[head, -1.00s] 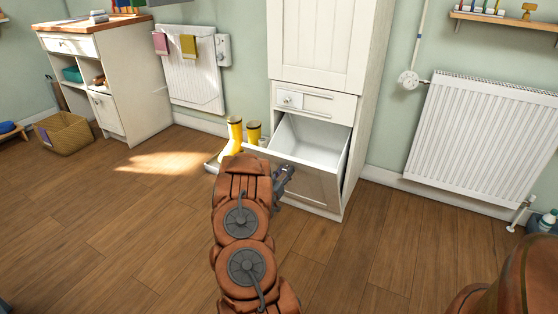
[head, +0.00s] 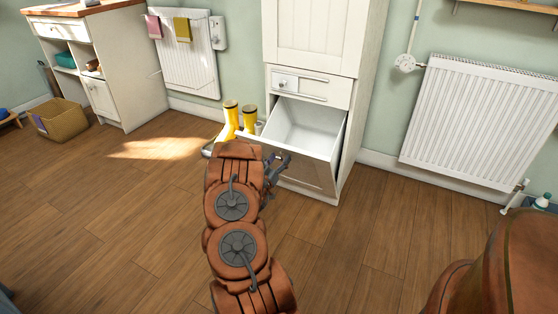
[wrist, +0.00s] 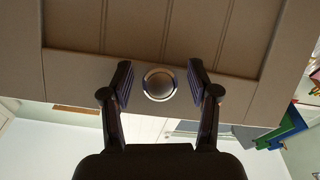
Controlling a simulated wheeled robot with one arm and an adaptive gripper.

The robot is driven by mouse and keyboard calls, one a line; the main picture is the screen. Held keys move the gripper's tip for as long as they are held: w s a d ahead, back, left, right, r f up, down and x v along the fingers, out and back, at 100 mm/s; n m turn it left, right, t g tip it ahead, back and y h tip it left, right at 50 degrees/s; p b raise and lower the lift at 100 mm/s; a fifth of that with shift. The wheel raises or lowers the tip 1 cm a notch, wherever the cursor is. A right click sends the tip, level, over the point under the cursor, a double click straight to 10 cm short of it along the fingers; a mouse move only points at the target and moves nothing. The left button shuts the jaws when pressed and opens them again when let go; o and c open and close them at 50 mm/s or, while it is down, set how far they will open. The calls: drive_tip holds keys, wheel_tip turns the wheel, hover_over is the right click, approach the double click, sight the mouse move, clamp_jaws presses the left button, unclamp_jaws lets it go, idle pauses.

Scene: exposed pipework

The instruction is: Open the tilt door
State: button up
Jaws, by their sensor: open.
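The tilt door (head: 318,174) is the lower front of the tall white cabinet (head: 314,40). It stands tilted outward at the top, and its pale inside shows. My gripper (head: 277,161) is at the door's front, partly hidden behind my arm in the head view. In the wrist view the panelled door front (wrist: 185,30) is close, with a round metal knob (wrist: 159,84) near its edge. My open gripper (wrist: 160,82) has one finger on each side of the knob, with small gaps visible.
Yellow boots (head: 230,120) stand on a tray left of the door. A small drawer (head: 310,86) above it is shut. A white radiator (head: 478,122) hangs on the wall at right. The wooden floor (head: 140,220) in front is clear.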

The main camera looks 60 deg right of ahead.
drive_tip(key=a+f, duration=0.1)
drive_tip(key=a, duration=1.1)
drive_tip(key=shift+f, duration=0.3)
